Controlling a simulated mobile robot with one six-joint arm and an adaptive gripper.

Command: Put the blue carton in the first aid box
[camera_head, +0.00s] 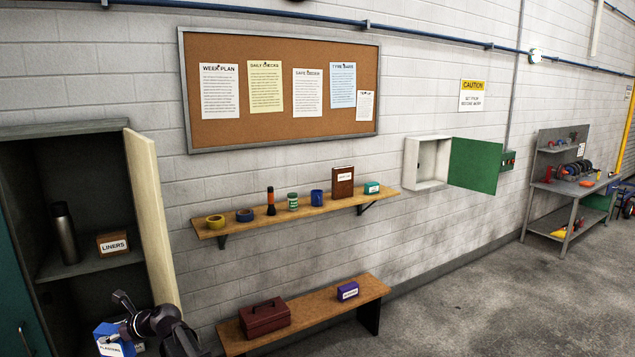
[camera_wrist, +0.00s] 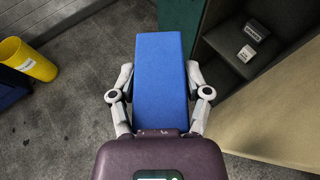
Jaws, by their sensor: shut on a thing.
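The blue carton (camera_head: 107,336), with a white label that seems to read "PLASTERS", is low at the left in the head view. My gripper (camera_head: 124,318) is shut on it. In the wrist view the carton (camera_wrist: 160,75) lies between the two fingers of my gripper (camera_wrist: 160,92), one finger against each side, above the floor. The first aid box (camera_head: 428,163) appears to be the white wall cabinet right of the cork board. Its green door (camera_head: 474,166) stands open to the right, and its inside looks empty. No label shows on it.
An open locker (camera_head: 62,129) stands close by my gripper, its cream door (camera_head: 150,210) swung out. A wall shelf (camera_head: 285,219) holds several small items. A bench (camera_head: 362,292) below carries a dark red toolbox (camera_head: 265,317) and a purple carton (camera_head: 347,291).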

